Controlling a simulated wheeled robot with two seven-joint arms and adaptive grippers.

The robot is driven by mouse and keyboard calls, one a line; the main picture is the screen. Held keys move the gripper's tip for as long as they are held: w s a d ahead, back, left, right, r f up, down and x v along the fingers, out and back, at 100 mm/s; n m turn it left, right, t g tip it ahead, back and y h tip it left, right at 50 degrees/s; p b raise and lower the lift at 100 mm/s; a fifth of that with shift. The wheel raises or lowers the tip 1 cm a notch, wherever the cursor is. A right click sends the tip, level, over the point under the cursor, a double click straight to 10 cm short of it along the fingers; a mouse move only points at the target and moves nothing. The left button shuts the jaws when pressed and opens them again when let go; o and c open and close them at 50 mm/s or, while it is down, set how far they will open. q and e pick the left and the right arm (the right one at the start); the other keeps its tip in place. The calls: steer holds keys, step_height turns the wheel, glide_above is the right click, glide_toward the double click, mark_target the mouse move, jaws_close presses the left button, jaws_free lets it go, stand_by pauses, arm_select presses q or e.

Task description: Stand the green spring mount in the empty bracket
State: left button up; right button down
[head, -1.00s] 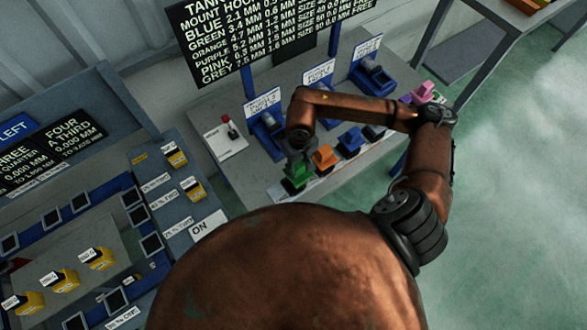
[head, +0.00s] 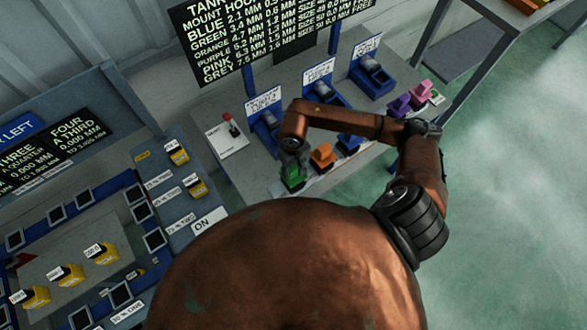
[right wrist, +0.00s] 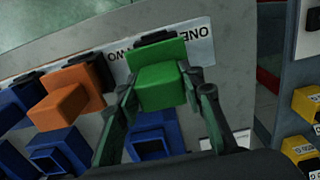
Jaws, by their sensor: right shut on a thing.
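The green spring mount (head: 292,178) is at the left end of the mount row in the head view. My right gripper (head: 294,160) is over it. In the right wrist view, the green mount (right wrist: 160,84) sits between the two fingers of my right gripper (right wrist: 165,92), which is shut on it. I cannot tell whether its base touches the table. Blue brackets stand behind the row: a left one (head: 263,124), a middle one partly behind my arm, and a right one (head: 372,78). A hollow blue part (right wrist: 152,143) shows below the mount in the wrist view. My left gripper is out of view.
An orange mount (head: 322,156) stands close beside the green one, with a blue mount (head: 350,142) beyond. Purple (head: 399,104) and pink (head: 421,91) mounts are farther right. A white panel with a red knob (head: 228,138) lies left of the brackets. A sign board (head: 270,40) rises behind.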

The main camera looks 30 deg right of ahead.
steer(key=c, duration=1.3)
jaws_free()
steer(key=shift+r+p, duration=0.2)
steer(key=shift+p, duration=0.2)
step_height(320, 180, up, 10)
steer(key=b, duration=0.3)
steer(key=shift+r+b, duration=0.25)
steer(key=shift+b, duration=0.15)
steer(key=shift+r, duration=0.65)
